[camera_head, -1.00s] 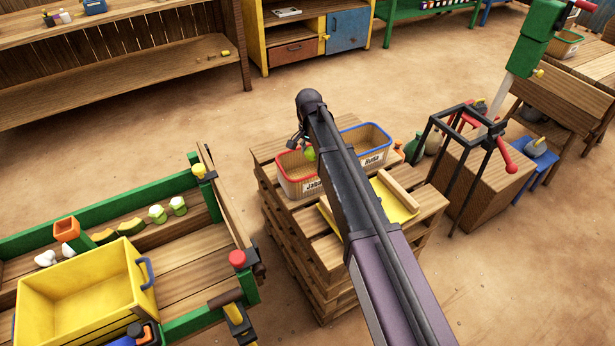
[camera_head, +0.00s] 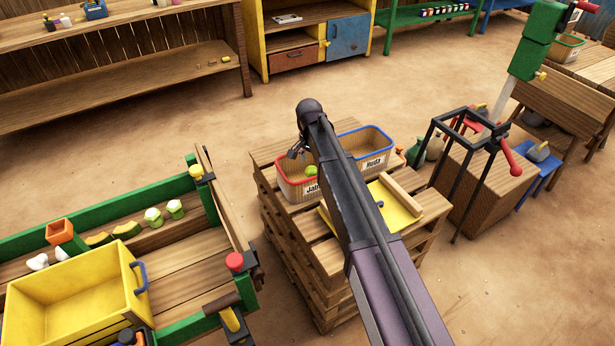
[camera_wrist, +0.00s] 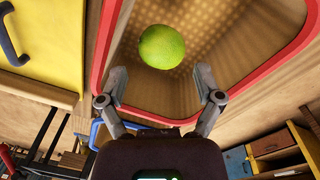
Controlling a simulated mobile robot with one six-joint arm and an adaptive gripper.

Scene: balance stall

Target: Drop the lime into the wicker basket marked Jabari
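The lime (camera_head: 312,170) is inside the red-rimmed wicker basket (camera_head: 283,178) on the pallet stack. My gripper (camera_wrist: 160,84) is open and empty above the basket. In the head view, my gripper (camera_head: 296,152) is small and partly hidden by my arm.
A blue-rimmed basket (camera_head: 372,142) marked Huda stands right beside it. A yellow board (camera_head: 402,207) with a wooden roller lies on the pallets (camera_head: 290,245) in front. A black frame on a crate (camera_head: 490,185) stands to the right, and a green-edged cart with a yellow bin (camera_head: 60,300) to the left.

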